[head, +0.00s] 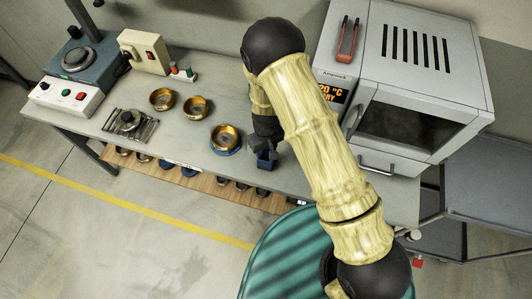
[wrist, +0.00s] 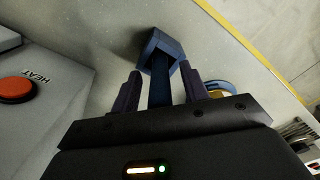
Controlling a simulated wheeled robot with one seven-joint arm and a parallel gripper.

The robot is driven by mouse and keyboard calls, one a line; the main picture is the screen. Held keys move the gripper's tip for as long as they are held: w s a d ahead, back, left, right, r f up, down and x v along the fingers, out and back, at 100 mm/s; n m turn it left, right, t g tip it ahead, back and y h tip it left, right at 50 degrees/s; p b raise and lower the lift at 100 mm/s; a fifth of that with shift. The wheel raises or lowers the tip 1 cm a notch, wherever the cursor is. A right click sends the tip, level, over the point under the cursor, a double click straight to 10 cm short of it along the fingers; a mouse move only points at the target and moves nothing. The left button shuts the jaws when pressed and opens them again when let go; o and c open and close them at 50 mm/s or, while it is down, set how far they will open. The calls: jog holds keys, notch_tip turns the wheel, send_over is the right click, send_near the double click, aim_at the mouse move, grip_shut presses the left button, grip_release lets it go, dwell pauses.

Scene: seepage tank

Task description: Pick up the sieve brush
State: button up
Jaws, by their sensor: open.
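The sieve brush appears to be the dark blue object at my gripper, with a blocky blue end (wrist: 165,46) and a narrow blue shaft running back between my fingers in the wrist view. In the head view its blue end (head: 265,162) shows at the bench's front edge, just below my gripper (head: 263,147). My gripper, also in the wrist view (wrist: 160,72), is open, with one finger on each side of the shaft. Narrow gaps seem to show beside the shaft. The part nearest the palm is hidden.
Brass pans (head: 162,99) and one on a blue ring (head: 226,138) sit to the left on the bench. A teal round surface (head: 280,250) is in front.

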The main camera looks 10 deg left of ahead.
grip_shut()
jog(key=shift+r, duration=0.1)
notch_tip(320, 180, up, 9)
jog(key=b, duration=0.3)
jog(key=shift+r, duration=0.45)
jog(key=shift+w+d, duration=0.1)
dwell(0.5)
